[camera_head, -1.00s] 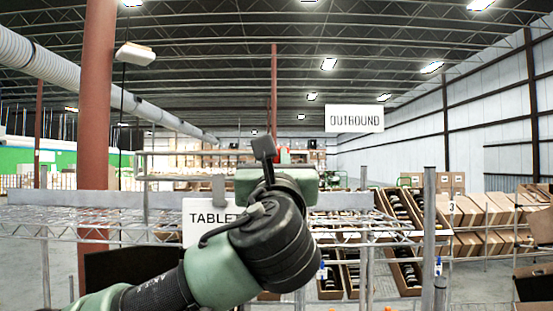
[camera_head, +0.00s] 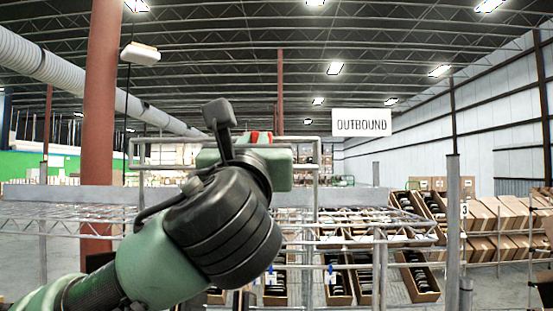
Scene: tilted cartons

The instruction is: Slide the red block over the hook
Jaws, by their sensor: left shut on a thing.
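My left arm comes in from the lower left, and its gripper (camera_head: 264,150) is raised in front of the wire shelf, facing away from me. A small part of the red block (camera_head: 255,137) shows above the green gripper body, at its far side. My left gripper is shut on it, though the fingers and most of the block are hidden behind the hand. I cannot make out the hook for sure. My right gripper is not in view.
A wire shelf (camera_head: 90,213) with a grey back rail (camera_head: 70,195) spans the front, and a grey post (camera_head: 453,215) stands at its right. A red-brown column (camera_head: 101,100) stands at the left. Tilted cartons (camera_head: 417,282) lie beyond and below the shelf.

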